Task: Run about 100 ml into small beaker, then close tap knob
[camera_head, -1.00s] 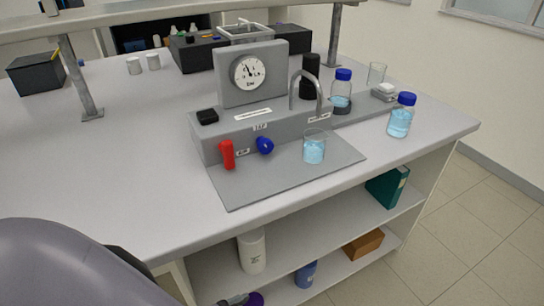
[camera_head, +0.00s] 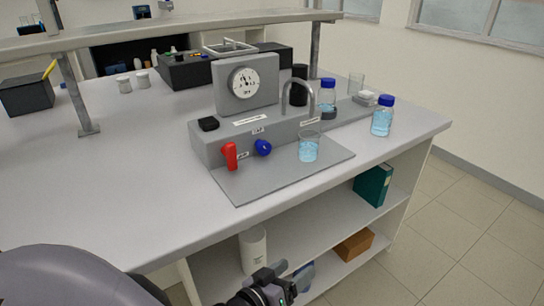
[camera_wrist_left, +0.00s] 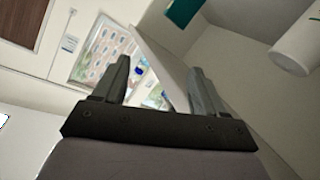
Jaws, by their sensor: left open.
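The small beaker (camera_head: 309,147) stands upright on the grey tray plate (camera_head: 250,184) under the curved spout (camera_head: 298,90), with light blue liquid in it. The blue tap knob (camera_head: 263,148) is on the front of the grey rig block (camera_head: 210,150). The red lever (camera_head: 230,156) is to its left and hangs down, slightly tilted. My left gripper (camera_head: 285,270) is low in front of the bench, near the shelves, away from the rig. In the left wrist view its fingers (camera_wrist_left: 158,85) are apart with nothing between them. My right gripper is not in view.
A round dial gauge (camera_head: 244,82) stands on the rig. Blue-capped bottles (camera_head: 382,118) and (camera_head: 327,97) stand right of the spout. The bench front edge (camera_head: 200,233) lies between my gripper and the rig. The bench left of the rig (camera_head: 120,165) is clear.

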